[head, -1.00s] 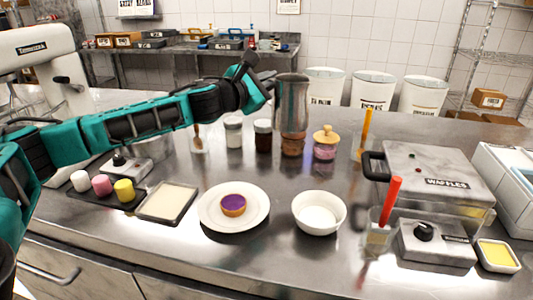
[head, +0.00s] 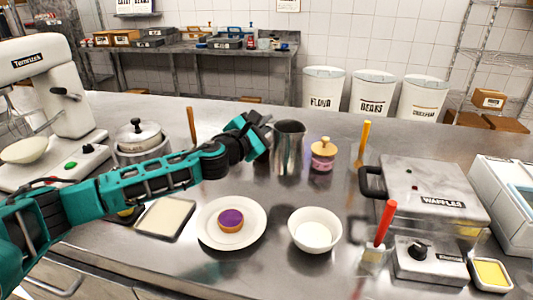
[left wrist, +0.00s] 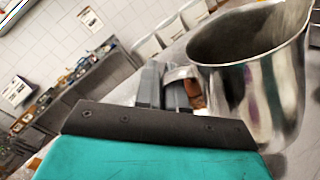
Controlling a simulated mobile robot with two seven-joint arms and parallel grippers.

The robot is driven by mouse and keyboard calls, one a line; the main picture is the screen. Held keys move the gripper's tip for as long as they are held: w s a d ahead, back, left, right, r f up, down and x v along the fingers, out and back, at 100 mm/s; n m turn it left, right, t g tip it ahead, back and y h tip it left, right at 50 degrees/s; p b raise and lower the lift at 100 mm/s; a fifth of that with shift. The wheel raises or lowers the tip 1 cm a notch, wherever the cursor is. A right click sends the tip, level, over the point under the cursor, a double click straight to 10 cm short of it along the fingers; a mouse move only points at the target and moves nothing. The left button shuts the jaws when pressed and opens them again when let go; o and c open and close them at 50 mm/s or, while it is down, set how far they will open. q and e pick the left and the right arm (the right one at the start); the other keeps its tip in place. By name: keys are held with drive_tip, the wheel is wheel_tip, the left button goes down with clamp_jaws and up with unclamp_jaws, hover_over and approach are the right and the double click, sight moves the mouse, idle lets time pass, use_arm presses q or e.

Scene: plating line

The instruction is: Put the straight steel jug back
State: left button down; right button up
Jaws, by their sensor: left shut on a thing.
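My right gripper is not in view.
A plate (head: 206,236) with a purple-topped tart and a white bowl (head: 314,232) are in front. A waffle maker (head: 425,185) is at the right. My arm covers jars behind it. White bins (head: 370,92) stand beyond the counter.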

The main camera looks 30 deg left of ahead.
use_arm(q)
wheel_tip(320, 180, down, 8)
drive_tip(key=shift+f+b, duration=0.15)
drive_tip(key=shift+b, duration=1.05)
drive_tip(key=c, duration=1.7)
unclamp_jaws()
drive_tip(key=o, duration=0.5)
drive_tip(key=shift+s, duration=0.1)
drive_tip(key=s, duration=0.6)
drive_tip(key=s+a, duration=0.1)
drive_tip(key=s, duration=0.3)
drive_tip(key=shift+s, duration=0.85)
